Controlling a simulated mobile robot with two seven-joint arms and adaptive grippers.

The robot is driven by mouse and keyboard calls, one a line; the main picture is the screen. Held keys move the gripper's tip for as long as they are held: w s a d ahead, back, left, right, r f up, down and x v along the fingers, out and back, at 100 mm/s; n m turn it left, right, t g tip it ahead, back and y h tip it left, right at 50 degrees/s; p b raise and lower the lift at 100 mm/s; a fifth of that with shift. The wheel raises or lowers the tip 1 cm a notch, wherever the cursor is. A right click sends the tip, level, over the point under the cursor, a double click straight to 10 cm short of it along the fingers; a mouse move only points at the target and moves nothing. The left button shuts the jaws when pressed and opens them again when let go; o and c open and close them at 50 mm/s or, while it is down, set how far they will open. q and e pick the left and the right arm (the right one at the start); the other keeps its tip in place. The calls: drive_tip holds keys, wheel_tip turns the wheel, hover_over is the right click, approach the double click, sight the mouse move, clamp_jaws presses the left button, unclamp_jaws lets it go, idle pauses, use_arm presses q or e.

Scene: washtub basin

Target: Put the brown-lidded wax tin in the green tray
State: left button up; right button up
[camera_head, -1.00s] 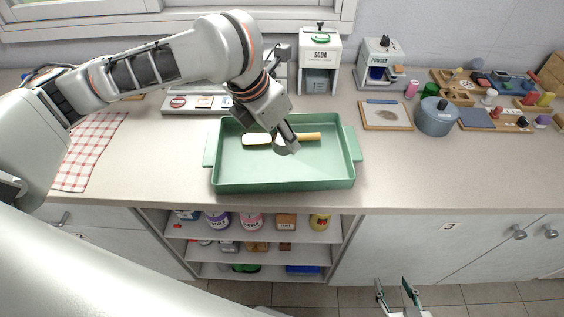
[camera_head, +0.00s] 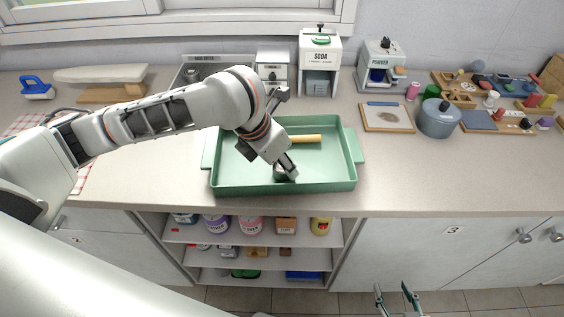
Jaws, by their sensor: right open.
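The green tray (camera_head: 340,176) sits on the counter in front of me. My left gripper (camera_head: 284,173) reaches down into the tray near its front wall. A small round greyish thing is at its fingertips, apparently the wax tin (camera_head: 287,178), mostly covered by the fingers. No brown lid shows, and I cannot tell whether the tin touches the tray floor. My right gripper (camera_head: 396,300) is open and empty, low in front of the cabinets at the bottom edge.
A yellow-handled tool (camera_head: 306,139) lies in the back of the tray, partly hidden by my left gripper. Behind stand the soda dispenser (camera_head: 320,60) and powder dispenser (camera_head: 383,65). A grey-blue pot (camera_head: 438,120) and board are to the right.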

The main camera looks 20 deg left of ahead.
use_arm(q)
drive_tip(key=o, duration=1.1)
drive_tip(key=shift+f, duration=0.15)
use_arm(e)
drive_tip(key=shift+w+r, duration=0.1)
drive_tip(key=shift+r, duration=0.05)
use_arm(q)
drive_tip(key=p+v, duration=0.2)
drive_tip(key=v, duration=1)
drive_tip(key=shift+w, duration=0.1)
use_arm(e)
drive_tip(key=shift+s+d+r+h, duration=0.3)
drive_tip(key=shift+d+r, duration=0.05)
drive_tip(key=shift+d, duration=0.35)
drive_tip(key=shift+a, duration=0.1)
drive_tip(key=shift+s, duration=0.15)
